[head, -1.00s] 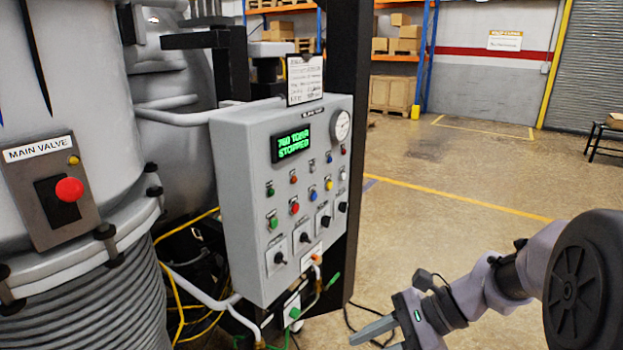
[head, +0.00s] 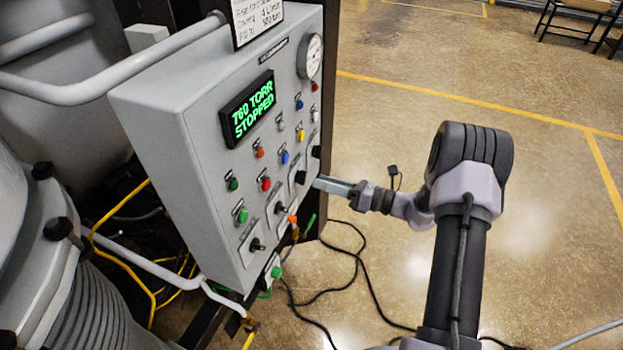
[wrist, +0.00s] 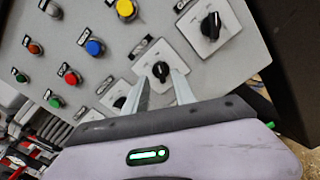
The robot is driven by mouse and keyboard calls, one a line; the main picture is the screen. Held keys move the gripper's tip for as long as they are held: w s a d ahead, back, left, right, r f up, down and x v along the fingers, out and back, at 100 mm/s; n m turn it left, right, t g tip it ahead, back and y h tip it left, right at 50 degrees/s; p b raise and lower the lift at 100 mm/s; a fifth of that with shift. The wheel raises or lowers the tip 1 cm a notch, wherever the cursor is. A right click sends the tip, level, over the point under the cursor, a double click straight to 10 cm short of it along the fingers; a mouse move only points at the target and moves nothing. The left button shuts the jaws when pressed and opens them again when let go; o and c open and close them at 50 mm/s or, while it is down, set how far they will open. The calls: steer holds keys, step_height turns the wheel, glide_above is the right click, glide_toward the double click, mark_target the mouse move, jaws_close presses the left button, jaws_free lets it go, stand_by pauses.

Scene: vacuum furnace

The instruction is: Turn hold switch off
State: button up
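The grey control panel (head: 190,150) carries a slanting row of black rotary switches on white plates. Their small labels are unreadable, so I cannot tell which is the hold switch. My gripper (head: 317,183) is at the panel's right side, its fingers pointing at the rotary switch second from the right (head: 300,177). In the wrist view that switch (wrist: 160,70) lies just beyond and between the tips of my gripper (wrist: 161,82). The fingers are apart with nothing gripped. I cannot tell whether they touch the knob. Another rotary switch (wrist: 211,25) is at upper right.
The green display (head: 248,108) reads 760 TORR STOPPED. Coloured push buttons, including a red one (head: 265,184) and a blue one (head: 284,157), sit close to the switches. A pressure gauge (head: 311,55) is at the top right. Black cables (head: 350,255) lie on the open floor.

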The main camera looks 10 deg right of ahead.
mark_target(301, 178)
steer(key=shift+x, duration=2.1)
jaws_close()
